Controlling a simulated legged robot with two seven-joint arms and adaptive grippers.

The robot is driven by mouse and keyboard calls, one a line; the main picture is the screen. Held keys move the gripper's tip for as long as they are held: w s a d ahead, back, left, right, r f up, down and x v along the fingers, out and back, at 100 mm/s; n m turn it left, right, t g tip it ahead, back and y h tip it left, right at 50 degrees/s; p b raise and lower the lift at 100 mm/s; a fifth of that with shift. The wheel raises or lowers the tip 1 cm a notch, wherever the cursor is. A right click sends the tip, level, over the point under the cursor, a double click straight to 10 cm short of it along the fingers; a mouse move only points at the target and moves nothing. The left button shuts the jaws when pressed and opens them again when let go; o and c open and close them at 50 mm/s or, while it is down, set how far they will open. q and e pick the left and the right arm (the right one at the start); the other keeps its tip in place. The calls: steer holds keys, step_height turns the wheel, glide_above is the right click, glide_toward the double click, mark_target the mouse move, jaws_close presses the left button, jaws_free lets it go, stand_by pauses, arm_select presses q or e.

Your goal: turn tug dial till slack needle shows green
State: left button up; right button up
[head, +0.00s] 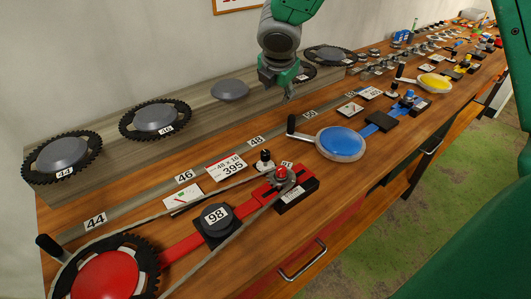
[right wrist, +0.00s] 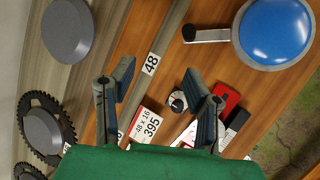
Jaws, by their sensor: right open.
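A small black knob (head: 264,162) with a pale base stands on the bench beside the red block (head: 287,188). The knob shows in the right wrist view (right wrist: 178,101) with a white mark on it. A white gauge card (head: 184,195) lies left of the card reading 395 (head: 228,167); its needle and colours are too small to read. My right gripper (head: 280,88) is open and empty above the back of the bench, apart from the knob. In the right wrist view its fingers (right wrist: 158,75) spread with the knob beyond them. My left gripper is not in view.
The red chainring (head: 105,277) and black block marked 98 (head: 216,218) sit at the front left. A blue disc with a crank (head: 340,142) stands right of the knob. Black sprockets (head: 155,119) line the back ledge. The red block and taut chain lie close to the knob.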

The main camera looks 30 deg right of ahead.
steer(key=n, duration=0.3)
steer(key=n+y+b, duration=0.1)
steer(key=n+y, duration=0.3)
steer(key=n, duration=1)
glide_toward(266, 152)
steer(key=shift+g, duration=0.3)
steer(key=x, duration=0.3)
steer(key=b+x, duration=0.1)
steer(key=x, duration=0.2)
steer(key=b+x, duration=0.1)
steer(key=x, duration=0.3)
steer(key=shift+w, duration=0.3)
steer(key=shift+r, duration=0.1)
steer(key=shift+a, duration=0.1)
steer(key=shift+c, duration=0.8)
jaws_close()
